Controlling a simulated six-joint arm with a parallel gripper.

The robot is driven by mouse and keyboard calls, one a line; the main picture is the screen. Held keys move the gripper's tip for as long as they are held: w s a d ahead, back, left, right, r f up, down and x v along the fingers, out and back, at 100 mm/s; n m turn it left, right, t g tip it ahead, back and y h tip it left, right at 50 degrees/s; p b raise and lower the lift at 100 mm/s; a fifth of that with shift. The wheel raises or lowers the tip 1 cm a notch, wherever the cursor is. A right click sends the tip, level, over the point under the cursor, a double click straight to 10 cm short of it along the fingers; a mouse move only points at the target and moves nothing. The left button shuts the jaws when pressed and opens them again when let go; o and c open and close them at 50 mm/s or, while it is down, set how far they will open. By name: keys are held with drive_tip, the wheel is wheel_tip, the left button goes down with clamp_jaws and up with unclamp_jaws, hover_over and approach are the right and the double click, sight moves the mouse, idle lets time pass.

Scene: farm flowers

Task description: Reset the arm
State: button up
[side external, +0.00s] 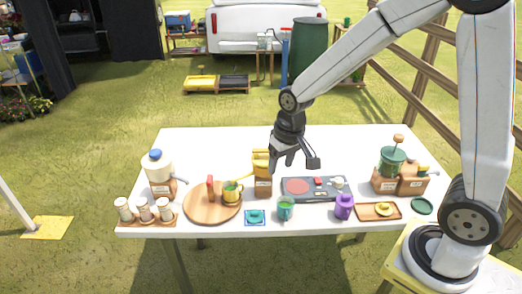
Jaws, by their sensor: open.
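My gripper (296,162) is open and empty. It hangs above the white table (220,145), pointing down, close over the back edge of a grey hot plate (314,195) with a reddish disc on it. A wooden block holder (263,186) with yellow items in it stands just left of my gripper. The picture does not show clearly whether the fingers touch anything.
A teal cup (286,208), a purple cup (344,207) and a small tray (378,211) line the front. A green grinder (391,163) stands right, a white jug (158,171) left. The table's back is clear.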

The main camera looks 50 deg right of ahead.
drive_tip(key=s+f+n, duration=0.1)
drive_tip(key=s+n, duration=0.1)
drive_tip(key=s, duration=0.7)
drive_tip(key=shift+s+d+f+t, duration=0.2)
drive_tip(key=shift+s+f+t, duration=0.1)
drive_tip(key=shift+t, duration=0.1)
